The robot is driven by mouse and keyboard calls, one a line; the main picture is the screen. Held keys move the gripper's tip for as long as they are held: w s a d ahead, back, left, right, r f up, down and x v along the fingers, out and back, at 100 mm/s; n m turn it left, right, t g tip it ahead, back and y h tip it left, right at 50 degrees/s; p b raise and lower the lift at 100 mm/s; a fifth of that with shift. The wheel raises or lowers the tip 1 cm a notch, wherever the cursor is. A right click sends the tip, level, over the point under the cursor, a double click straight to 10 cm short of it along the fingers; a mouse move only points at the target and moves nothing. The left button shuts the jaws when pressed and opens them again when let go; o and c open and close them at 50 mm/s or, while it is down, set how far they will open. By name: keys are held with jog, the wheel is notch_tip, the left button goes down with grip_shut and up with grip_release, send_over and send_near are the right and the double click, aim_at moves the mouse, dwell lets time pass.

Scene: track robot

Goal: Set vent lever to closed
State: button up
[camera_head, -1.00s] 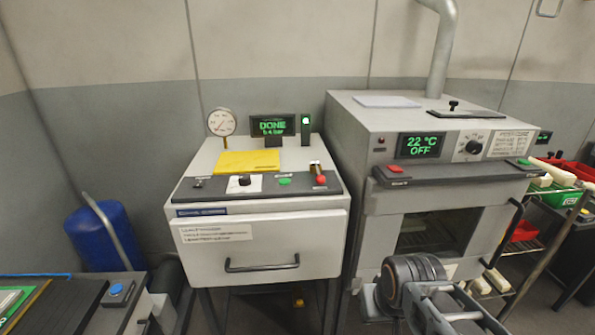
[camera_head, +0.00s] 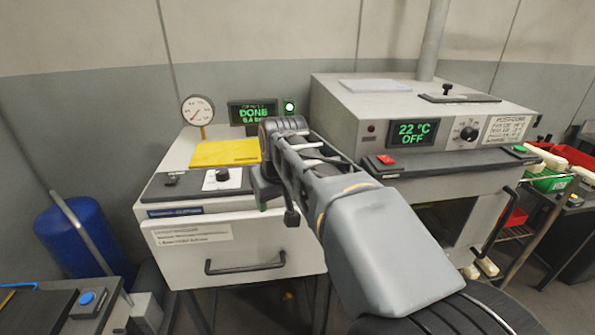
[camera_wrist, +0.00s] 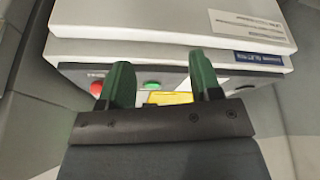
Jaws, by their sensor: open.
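The white chamber machine (camera_head: 235,270) has a dark control strip (camera_head: 150,190). On it are a small black switch (camera_head: 171,180) and a dark knob (camera_head: 222,174) on a white plate; I cannot tell which control is the vent lever. My gripper (camera_head: 263,188) is over the strip's right part and hides the controls there. In the wrist view, my gripper (camera_wrist: 160,75) has two dark green fingers, apart and with nothing between them but the view of the strip. A green button (camera_wrist: 151,85) shows between them, and a red control (camera_wrist: 97,88) is beside the left finger.
A gauge (camera_head: 198,110) and a display (camera_head: 253,112) reading DONE stand behind a yellow sheet (camera_head: 225,152). The oven (camera_head: 345,120) is close on the right, its display reading 22 °C OFF. A drawer handle (camera_head: 245,265) juts from the machine front.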

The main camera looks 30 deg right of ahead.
jog(key=w+d+r+m+h, duration=0.1)
jog(key=w+d+r, duration=0.3)
jog(key=d+r, duration=0.75)
jog(key=x, duration=0.5)
jog(key=b+x, duration=0.1)
jog(key=x, duration=0.4)
jog(key=d+b+x, duration=0.1)
jog(key=x, duration=0.4)
jog(key=shift+s, duration=0.3)
jog(key=shift+c, duration=0.2)
jog(key=shift+d, duration=0.1)
grip_shut()
